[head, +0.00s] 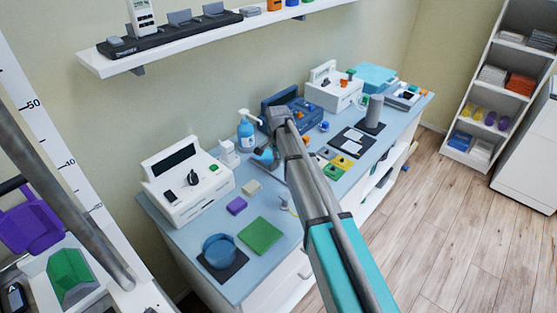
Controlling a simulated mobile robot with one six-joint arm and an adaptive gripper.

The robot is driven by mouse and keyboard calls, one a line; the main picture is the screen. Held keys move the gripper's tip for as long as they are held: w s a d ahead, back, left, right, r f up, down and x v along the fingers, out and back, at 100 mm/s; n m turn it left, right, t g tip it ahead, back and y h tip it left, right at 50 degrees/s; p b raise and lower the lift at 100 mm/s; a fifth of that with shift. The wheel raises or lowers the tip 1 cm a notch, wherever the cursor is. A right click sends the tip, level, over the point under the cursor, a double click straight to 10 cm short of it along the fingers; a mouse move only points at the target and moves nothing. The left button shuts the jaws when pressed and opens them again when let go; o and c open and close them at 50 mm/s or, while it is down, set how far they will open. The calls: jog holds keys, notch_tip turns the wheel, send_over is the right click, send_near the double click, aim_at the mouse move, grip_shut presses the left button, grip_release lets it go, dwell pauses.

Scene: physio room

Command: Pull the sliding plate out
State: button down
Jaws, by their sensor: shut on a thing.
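My arm reaches up from the bottom right over the blue worktop (190,262), and its grey elbow end hangs over the middle. A small teal part of my wrist (266,156) shows left of the arm, near a blue pump bottle (246,131). My gripper is mostly hidden behind my arm; its fingertips cannot be made out. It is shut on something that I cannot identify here. I cannot pick out the sliding plate with certainty.
A white device (187,185), a green pad (260,236) and a round blue object (220,250) stand at the near left. A dark blue device (300,108) and a white one (334,88) stand behind. A wall shelf (200,38) hangs above. Wooden floor (450,235) is clear at right.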

jog(key=shift+s+d, duration=0.1)
jog(key=s+d, duration=0.2)
jog(key=d, duration=0.1)
jog(key=s+d, duration=0.5)
jog(key=d, duration=0.1)
jog(key=shift+s+d, duration=0.35)
jog(key=shift+d, duration=0.05)
jog(key=c, duration=0.7)
grip_release()
